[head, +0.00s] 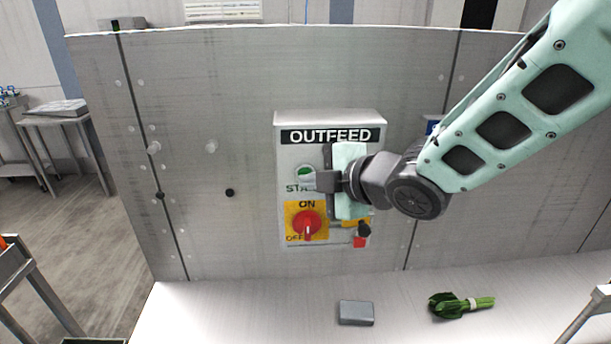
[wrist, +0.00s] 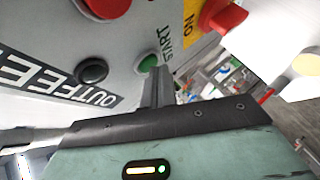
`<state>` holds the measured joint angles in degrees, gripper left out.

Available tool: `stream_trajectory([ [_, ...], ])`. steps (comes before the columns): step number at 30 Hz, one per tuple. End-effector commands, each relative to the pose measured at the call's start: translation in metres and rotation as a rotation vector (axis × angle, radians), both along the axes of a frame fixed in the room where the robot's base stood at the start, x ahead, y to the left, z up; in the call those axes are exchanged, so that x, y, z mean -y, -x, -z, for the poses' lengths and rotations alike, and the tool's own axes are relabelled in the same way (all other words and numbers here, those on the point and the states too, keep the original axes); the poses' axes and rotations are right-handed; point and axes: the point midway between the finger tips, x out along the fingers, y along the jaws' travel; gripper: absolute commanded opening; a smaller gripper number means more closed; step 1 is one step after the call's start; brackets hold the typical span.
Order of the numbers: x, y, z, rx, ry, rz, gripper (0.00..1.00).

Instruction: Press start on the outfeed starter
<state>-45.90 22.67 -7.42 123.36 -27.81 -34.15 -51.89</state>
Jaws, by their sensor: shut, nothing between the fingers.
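In the wrist view the green button (wrist: 148,62) shows right beside the tips of my shut, empty fingers (wrist: 157,74). I cannot tell whether they touch. A red rotary switch (head: 307,225) on a yellow ON/OFF plate sits below. The wrist view also shows a black button (wrist: 92,71) and a large red button (wrist: 106,5); my gripper hides that side in the head view.
A white counter (head: 250,310) runs below the panel, holding a grey block (head: 356,312) and a bundle of greens (head: 460,305). A black and red padlock-like item (head: 361,236) is at the box's lower right. Knobs (head: 211,147) stick out of the panel to the left.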

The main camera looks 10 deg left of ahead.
Motion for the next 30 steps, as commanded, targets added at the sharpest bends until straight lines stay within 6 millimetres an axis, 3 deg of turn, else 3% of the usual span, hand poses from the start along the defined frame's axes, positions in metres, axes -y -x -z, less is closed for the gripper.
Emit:
stream_trajectory([
  [17,-0.001,-0.003,0.0,0.001,0.0,0.001,0.0],
  [30,0.004,0.013,0.001,0.001,0.0,0.0,0.0],
])
